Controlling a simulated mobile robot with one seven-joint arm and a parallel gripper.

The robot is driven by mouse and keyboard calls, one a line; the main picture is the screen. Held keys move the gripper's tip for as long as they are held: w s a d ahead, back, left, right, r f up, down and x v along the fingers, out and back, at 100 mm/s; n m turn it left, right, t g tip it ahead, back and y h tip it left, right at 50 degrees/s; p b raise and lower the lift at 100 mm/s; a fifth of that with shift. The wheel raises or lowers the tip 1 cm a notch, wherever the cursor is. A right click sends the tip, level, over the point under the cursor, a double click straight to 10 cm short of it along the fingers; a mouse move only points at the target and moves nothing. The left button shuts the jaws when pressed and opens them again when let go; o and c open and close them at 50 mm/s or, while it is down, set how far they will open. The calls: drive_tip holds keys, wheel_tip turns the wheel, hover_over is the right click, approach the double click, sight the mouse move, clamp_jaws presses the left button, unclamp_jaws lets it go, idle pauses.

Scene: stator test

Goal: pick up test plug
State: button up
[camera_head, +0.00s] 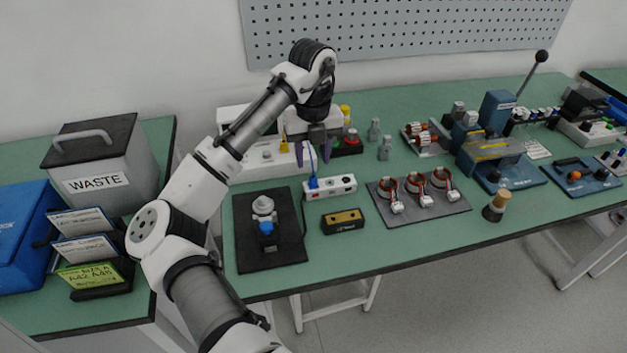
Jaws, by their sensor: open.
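My gripper (312,157) hangs over the back-middle of the green bench, its two purple fingers apart and pointing down. A small blue plug (313,182) sits at the left end of a white socket strip (342,186), below the fingers. A thin blue and white lead rises from the plug and passes between or behind the fingers; I cannot tell which. The fingers appear apart from the plug body. No label shows that this is the test plug, but it is the only plug I can make out on the strip.
A black mat (245,240) with a grey and blue fixture lies front left of the strip. A black and yellow block (343,221) lies in front. A grey tray (440,208) with several copper coils is to the right. White equipment (262,160) stands behind left.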

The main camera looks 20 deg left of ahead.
sight(314, 175)
drive_tip(key=shift+d+f+p, duration=0.1)
drive_tip(key=shift+f+p, duration=0.45)
drive_tip(key=shift+f, duration=2.1)
clamp_jaws()
